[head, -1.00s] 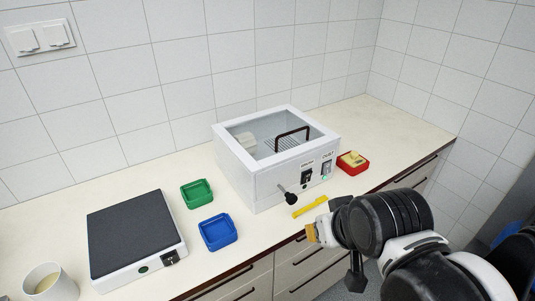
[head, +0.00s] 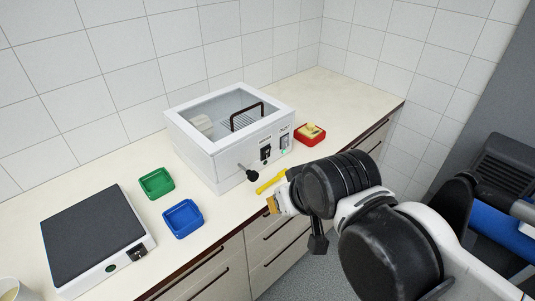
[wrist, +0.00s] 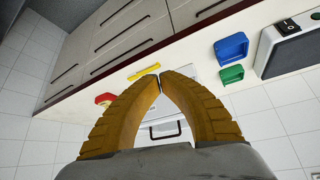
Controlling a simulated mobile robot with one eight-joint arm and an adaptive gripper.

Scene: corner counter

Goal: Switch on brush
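A white box with a glass lid (head: 210,160) stands on the counter. Its front has a left black switch (head: 265,153), a right switch (head: 284,142) with a green light by it, and a black knob (head: 252,174). The labels over the switches are too small to read surely, so I cannot tell which says brush. My gripper (head: 272,204) is in front of the counter edge, below and apart from the switches. In the wrist view its orange fingers (wrist: 158,76) meet at the tips, shut with nothing between them. They hide much of the box there.
A yellow pen-like object (head: 271,181) lies before the box. A red tray (head: 316,140) stands right of it. Green (head: 157,183) and blue (head: 183,219) trays and a dark-topped device (head: 90,235) are to the left. Drawers are below the counter edge.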

